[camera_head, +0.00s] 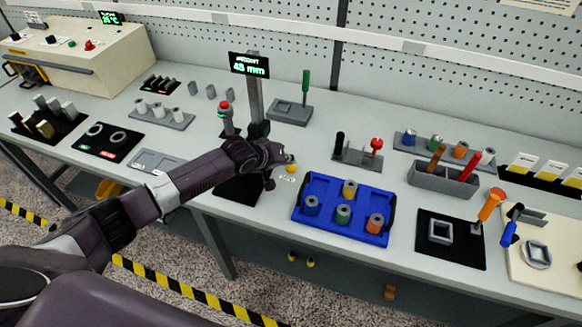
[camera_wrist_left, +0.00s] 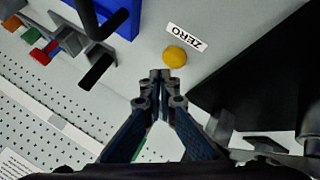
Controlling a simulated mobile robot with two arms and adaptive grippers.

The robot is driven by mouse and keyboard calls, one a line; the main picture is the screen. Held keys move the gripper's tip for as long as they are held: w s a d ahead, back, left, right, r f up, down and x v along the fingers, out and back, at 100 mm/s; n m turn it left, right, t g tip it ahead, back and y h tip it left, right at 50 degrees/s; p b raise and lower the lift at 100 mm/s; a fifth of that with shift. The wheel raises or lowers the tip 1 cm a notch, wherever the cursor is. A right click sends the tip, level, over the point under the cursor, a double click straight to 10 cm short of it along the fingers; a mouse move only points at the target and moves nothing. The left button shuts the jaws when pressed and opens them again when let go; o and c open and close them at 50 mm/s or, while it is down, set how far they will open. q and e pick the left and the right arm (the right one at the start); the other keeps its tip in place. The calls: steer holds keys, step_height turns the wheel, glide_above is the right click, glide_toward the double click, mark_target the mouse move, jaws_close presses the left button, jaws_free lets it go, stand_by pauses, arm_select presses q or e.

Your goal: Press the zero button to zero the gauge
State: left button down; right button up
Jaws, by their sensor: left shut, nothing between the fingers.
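The zero button is a round yellow cap (camera_head: 291,168) on the bench, beside a white ZERO label (camera_head: 287,179). In the left wrist view the button (camera_wrist_left: 175,56) and its label (camera_wrist_left: 187,38) lie just beyond my fingertips. The gauge (camera_head: 254,104) is a dark upright post whose display (camera_head: 249,65) reads 43 mm. My left gripper (camera_head: 270,184) points down beside the button. In the left wrist view its fingertips (camera_wrist_left: 161,75) are together and empty, close to the button; I cannot tell whether they touch it. My right gripper is not in view.
A blue tray (camera_head: 342,231) with several spools stands right of the button. A black plate (camera_head: 238,190) lies at the gauge's foot, partly under my arm. A grey block with a green-handled tool (camera_head: 290,112) stands behind. A small rack (camera_head: 357,153) stands to the right.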

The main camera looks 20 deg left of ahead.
mark_target(289, 169)
arm_select(q)
steer(key=shift+f, duration=0.15)
stand_by(0.3)
steer(key=shift+f, duration=0.3)
steer(key=shift+f+b, duration=0.3)
steer(key=shift+f, duration=0.2)
stand_by(0.6)
steer(key=shift+r, duration=0.1)
steer(key=shift+r+p, duration=0.8)
steer(key=shift+p, duration=0.2)
step_height(289, 169, up, 3)
steer(key=p, duration=0.2)
steer(key=shift+f+p, duration=0.2)
steer(key=shift+p, duration=0.1)
step_height(289, 169, up, 3)
steer(key=shift+f+p, duration=0.2)
steer(key=shift+p, duration=0.85)
